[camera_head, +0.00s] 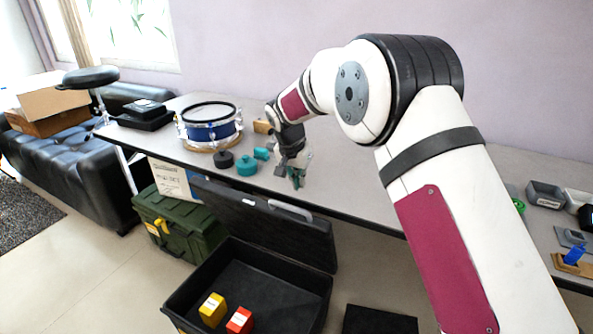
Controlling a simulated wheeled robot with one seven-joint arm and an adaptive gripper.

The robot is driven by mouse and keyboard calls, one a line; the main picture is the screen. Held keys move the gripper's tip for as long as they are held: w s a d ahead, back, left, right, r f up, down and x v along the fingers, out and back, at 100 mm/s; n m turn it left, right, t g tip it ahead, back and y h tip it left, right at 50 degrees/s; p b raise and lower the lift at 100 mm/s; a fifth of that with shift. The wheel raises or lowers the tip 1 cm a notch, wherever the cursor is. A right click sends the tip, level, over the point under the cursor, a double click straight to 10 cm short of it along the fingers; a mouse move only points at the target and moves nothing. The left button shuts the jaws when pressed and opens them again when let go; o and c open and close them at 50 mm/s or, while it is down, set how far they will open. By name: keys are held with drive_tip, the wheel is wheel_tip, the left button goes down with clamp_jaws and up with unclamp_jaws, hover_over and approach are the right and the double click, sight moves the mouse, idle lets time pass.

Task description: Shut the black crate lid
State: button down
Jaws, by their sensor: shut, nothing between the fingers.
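The black crate (318,291) stands open on the floor in front of the table, at the bottom of the head view. Its black lid (262,222) is raised, leaning back toward the table edge, with a pale handle (290,208) along its upper edge. A yellow block (213,309) and a red block (240,321) lie inside the crate. My gripper (298,181) is shut and empty, pointing down near the table's front edge. In the picture it is just above the lid's upper edge; I cannot tell whether it touches.
A blue drum (210,124), a black knob-like piece (224,160) and teal pieces (247,166) stand on the table (345,180) left of my gripper. A green case (180,222) stands left of the crate. A black flat object (378,321) lies to its right. Small trays (545,194) sit at right.

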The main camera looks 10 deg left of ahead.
drive_tip(key=shift+s+a+f, duration=0.2)
drive_tip(key=shift+s+f, duration=0.1)
drive_tip(key=shift+s, duration=0.25)
drive_tip(key=shift+s+a+f, duration=0.2)
drive_tip(key=shift+s+f, duration=0.05)
drive_tip(key=shift+s, duration=0.3)
drive_tip(key=shift+s+a+f, duration=0.2)
drive_tip(key=shift+s+f, duration=0.1)
drive_tip(key=shift+s, duration=0.25)
